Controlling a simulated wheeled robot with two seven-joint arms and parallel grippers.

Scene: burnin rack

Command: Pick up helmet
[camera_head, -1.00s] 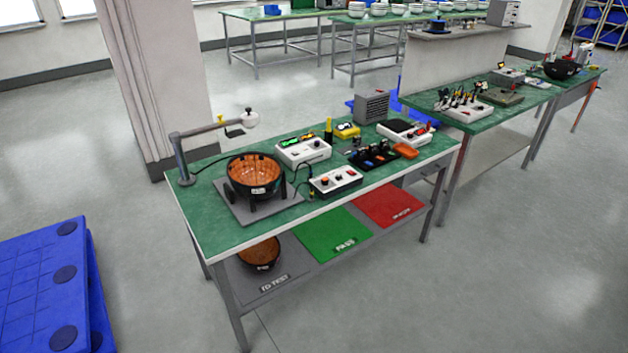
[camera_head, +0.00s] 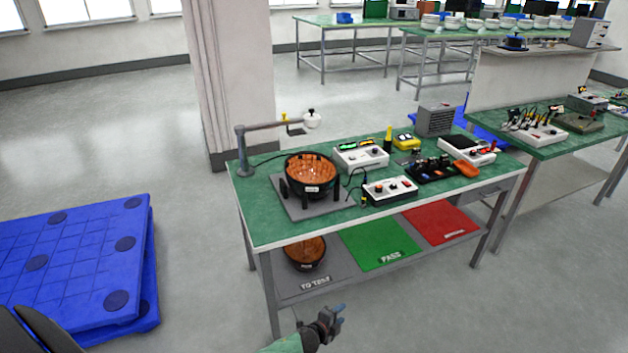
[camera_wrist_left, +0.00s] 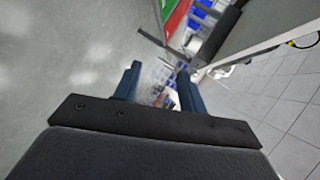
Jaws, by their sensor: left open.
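A black helmet (camera_head: 305,254) with an orange-brown inside rests open side up on the grey "TO TEST" mat (camera_head: 312,286) of the lower shelf, at its left end. A second, similar helmet (camera_head: 311,177) sits open side up in a black-legged holder on the green bench top. My left gripper (camera_head: 336,314) is low in front of the bench, apart from both helmets. In the left wrist view its two blue fingers (camera_wrist_left: 160,84) are spread with nothing between them. My right gripper is not in view.
The workbench (camera_head: 262,228) carries a lamp-like arm (camera_head: 275,127), control boxes and tools. Green "PASS" (camera_head: 378,247) and red (camera_head: 440,222) mats lie on the lower shelf. A blue pallet stack (camera_head: 75,262) stands at the left. Floor between pallet and bench is clear.

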